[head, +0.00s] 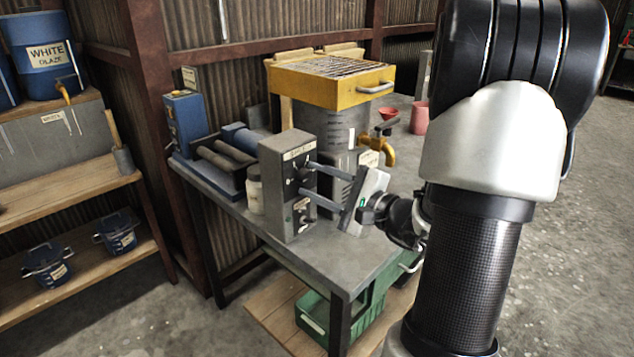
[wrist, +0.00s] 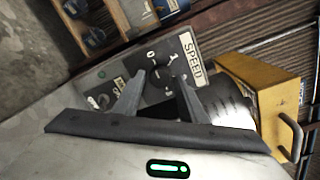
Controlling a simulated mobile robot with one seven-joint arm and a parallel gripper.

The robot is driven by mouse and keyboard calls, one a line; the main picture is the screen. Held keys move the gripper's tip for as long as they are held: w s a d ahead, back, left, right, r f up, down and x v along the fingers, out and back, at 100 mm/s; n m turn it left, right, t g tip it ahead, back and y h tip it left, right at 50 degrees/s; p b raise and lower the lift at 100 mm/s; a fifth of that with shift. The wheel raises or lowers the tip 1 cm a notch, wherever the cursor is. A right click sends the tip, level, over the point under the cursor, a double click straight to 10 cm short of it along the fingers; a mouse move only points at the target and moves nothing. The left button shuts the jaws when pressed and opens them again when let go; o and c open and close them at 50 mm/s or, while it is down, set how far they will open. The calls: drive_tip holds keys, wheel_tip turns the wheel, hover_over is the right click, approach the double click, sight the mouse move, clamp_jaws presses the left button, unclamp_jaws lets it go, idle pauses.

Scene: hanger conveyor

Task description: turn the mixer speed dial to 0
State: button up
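The mixer control box (head: 286,200) is a grey upright box on the workbench, with a label on its upper front. The speed dial (wrist: 161,77) is a dark round knob beside the SPEED label (wrist: 193,57) in the wrist view. A 0 and other scale marks show next to it. I cannot tell where its pointer stands. My gripper (head: 307,178) is level with the box front, its two long fingers apart. In the wrist view my gripper (wrist: 160,85) has one fingertip on each side of the dial. I cannot tell whether they touch it.
A metal vessel (head: 328,123) with a yellow tray (head: 333,82) and a brass tap (head: 378,147) stands behind the box. A white jar (head: 254,192) and a roller machine (head: 222,160) are to its left. The bench front (head: 345,262) is clear.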

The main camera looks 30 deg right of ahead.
drive_tip(key=shift+o, duration=0.4)
drive_tip(key=f+p+v, duration=0.1)
drive_tip(key=v, duration=1.6)
drive_tip(key=shift+s+r, duration=0.15)
drive_tip(key=shift+r, duration=0.25)
drive_tip(key=shift+d, duration=0.1)
